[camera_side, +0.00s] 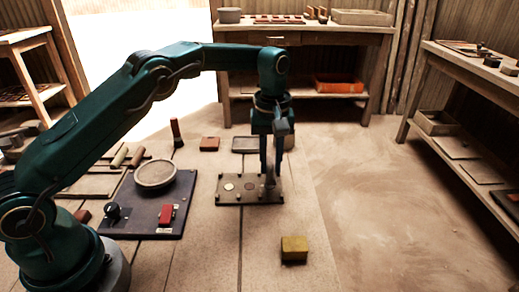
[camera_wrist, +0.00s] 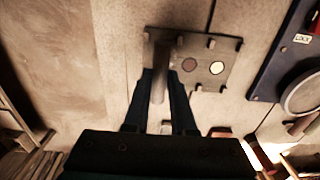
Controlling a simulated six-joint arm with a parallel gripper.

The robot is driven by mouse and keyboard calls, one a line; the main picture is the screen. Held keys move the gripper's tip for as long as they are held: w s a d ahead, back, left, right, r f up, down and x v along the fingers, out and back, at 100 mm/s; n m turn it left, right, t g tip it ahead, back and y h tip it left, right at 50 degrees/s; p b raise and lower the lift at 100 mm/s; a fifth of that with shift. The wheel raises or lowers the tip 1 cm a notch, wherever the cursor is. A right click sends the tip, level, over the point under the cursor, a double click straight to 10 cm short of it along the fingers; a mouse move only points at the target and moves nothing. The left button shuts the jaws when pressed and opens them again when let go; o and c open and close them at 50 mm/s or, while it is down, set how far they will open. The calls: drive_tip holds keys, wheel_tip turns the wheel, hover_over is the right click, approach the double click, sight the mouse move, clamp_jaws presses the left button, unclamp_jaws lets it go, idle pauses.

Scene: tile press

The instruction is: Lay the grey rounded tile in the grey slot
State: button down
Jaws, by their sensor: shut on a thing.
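My gripper (camera_side: 270,177) points down over the right end of a dark slotted plate (camera_side: 222,198). In the wrist view its fingers (camera_wrist: 160,80) are shut on a grey piece, apparently the grey rounded tile (camera_wrist: 157,88), which looks long and narrow from there. The plate (camera_wrist: 228,45) also shows in the wrist view, with a pale round spot (camera_wrist: 217,68) and a brown round spot (camera_wrist: 189,64). The plate's end beneath my gripper is mostly hidden, and I cannot make out the grey slot. I cannot tell whether the tile touches the plate.
A dark blue panel (camera_side: 130,222) with a round grey dish (camera_side: 155,174), a red block (camera_side: 166,214) and a black knob (camera_side: 113,211) lies left of the plate. A yellow block (camera_side: 294,248) sits in front. A red-brown block (camera_side: 209,144) and a dark tray (camera_side: 244,144) lie behind.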

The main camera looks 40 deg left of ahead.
sight(270, 167)
drive_tip(key=shift+f, duration=1.85)
drive_tip(key=shift+f, duration=0.15)
drive_tip(key=c, duration=0.7)
unclamp_jaws()
drive_tip(key=shift+c, duration=0.2)
